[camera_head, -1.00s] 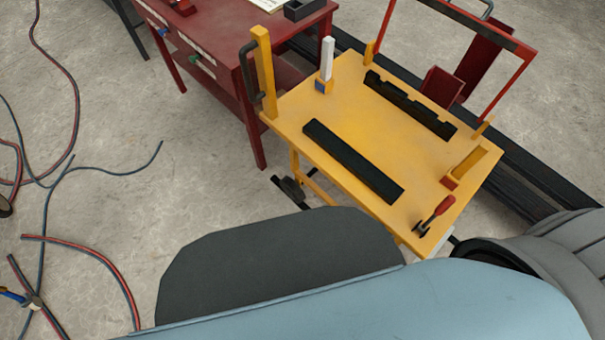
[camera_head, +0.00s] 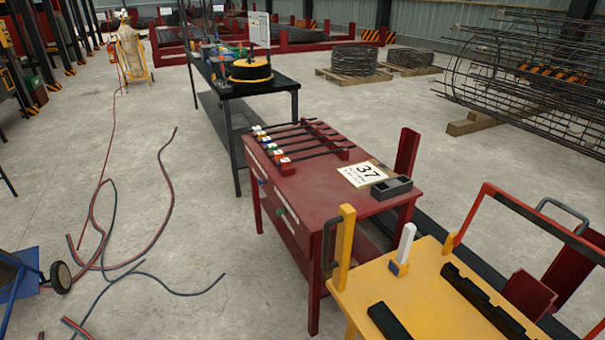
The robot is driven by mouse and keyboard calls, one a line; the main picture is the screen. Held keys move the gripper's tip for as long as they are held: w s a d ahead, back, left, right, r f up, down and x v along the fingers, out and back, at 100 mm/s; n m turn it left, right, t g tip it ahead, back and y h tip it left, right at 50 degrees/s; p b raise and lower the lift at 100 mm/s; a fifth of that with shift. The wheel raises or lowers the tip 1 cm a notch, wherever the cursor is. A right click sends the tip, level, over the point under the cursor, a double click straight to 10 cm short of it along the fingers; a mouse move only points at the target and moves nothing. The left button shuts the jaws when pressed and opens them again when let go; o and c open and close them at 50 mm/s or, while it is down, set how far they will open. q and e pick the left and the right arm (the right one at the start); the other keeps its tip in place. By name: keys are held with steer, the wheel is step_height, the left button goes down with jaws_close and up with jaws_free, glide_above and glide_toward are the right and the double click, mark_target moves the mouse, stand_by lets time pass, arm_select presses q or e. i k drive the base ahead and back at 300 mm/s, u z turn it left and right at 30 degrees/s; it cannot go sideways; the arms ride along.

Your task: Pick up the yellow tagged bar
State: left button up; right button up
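Several dark bars (camera_head: 310,140) lie side by side across a red table (camera_head: 330,185) in the middle of the view. Their left ends carry small coloured tags (camera_head: 272,149); a red one (camera_head: 286,166) is nearest. A small yellowish tag seems to be at the far end of the row, but it is too small to tell which bar is the yellow tagged one. The right ends rest on a red rack (camera_head: 342,152). Neither of my grippers is in view.
A yellow cart (camera_head: 415,285) stands close at the lower right. Hoses (camera_head: 100,225) lie on the left floor. A black table (camera_head: 240,85) stands behind.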

mark_target(260, 135)
steer(key=u, duration=1)
steer(key=i, duration=6.45)
steer(key=z, duration=5.45)
